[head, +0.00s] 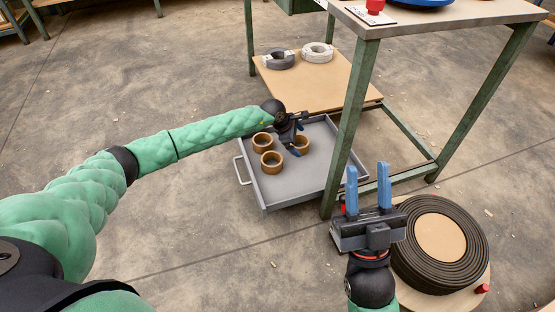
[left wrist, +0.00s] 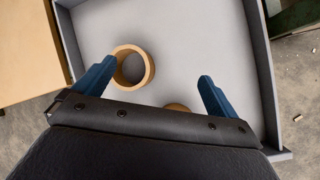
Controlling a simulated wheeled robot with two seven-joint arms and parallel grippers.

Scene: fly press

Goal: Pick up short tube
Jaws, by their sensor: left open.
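Short tan tubes stand on end in a grey drawer (head: 316,182): one at the back left (head: 262,142), one in front (head: 271,163), one at the right (head: 303,141) partly hidden by my left gripper. My left gripper (head: 297,149) is open over the drawer. In the left wrist view its fingers (left wrist: 155,88) are spread; one tube (left wrist: 149,68) lies beside the left finger, and a second (left wrist: 177,107) is mostly hidden behind the gripper body. Nothing is held. My right gripper (head: 368,185) is open and empty, outside the drawer.
A green-legged bench (head: 350,125) stands at the right of the drawer, its leg close to the drawer's right side. A wooden lower shelf (head: 325,88) holds a grey coil (head: 280,59) and a white coil (head: 318,52). A dark coiled hose (head: 470,235) lies front right.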

